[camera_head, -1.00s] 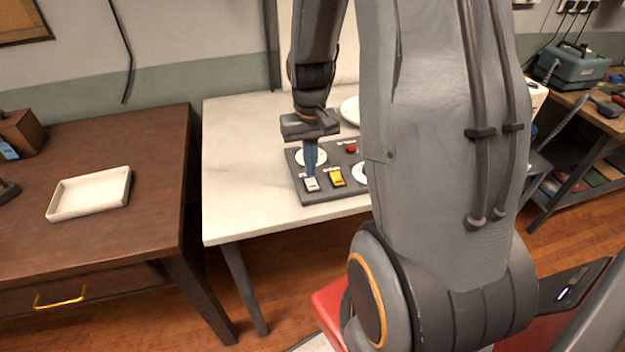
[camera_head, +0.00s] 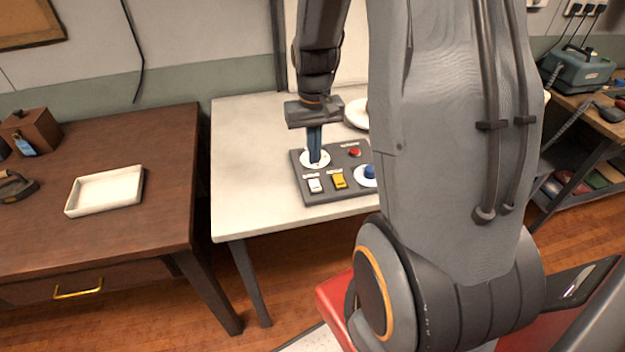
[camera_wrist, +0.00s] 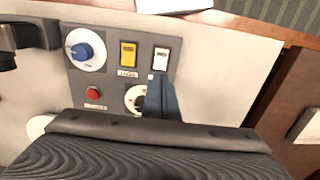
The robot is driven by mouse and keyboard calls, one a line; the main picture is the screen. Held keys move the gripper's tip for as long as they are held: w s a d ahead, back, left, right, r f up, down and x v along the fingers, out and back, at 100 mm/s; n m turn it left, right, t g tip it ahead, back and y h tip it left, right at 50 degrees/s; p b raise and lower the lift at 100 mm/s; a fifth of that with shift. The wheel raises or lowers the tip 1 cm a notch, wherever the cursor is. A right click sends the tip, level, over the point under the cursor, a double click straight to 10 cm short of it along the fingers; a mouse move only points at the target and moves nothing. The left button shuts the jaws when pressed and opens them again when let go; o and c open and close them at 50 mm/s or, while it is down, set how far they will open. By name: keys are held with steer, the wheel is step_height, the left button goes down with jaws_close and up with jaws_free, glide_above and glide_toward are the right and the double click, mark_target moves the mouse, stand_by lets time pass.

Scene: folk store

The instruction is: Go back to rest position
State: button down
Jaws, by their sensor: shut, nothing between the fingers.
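My gripper (camera_head: 314,160) points down over the dark control panel (camera_head: 318,197) on the white table, with its blue fingers closed together and nothing between them. In the head view its tips overlap a white round dial plate (camera_head: 303,159). The panel also carries a white switch (camera_head: 315,185), a yellow switch (camera_head: 339,181), a red button (camera_head: 354,152) and a blue knob (camera_head: 369,171). In the wrist view the fingers (camera_wrist: 163,98) partly cover the round plate (camera_wrist: 133,97); whether they touch it cannot be told.
A brown desk (camera_head: 150,150) on the left holds a white tray (camera_head: 104,191) and a wooden box (camera_head: 32,130). The white table (camera_head: 245,150) is bare left of the panel. A white round dish (camera_head: 356,112) sits behind the panel, partly hidden by my arm.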

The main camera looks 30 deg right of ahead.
steer(key=shift+a, duration=0.1)
steer(key=s+a+n+b, duration=0.1)
steer(key=s+a+b, duration=0.2)
steer(key=a, duration=0.3)
steer(key=s+a+n+t+b, duration=0.1)
steer(key=s+a+n+b, duration=0.1)
steer(key=s+a+b, duration=0.2)
steer(key=a, duration=0.2)
steer(key=shift+s+a, duration=0.3)
steer(key=shift+a, duration=0.05)
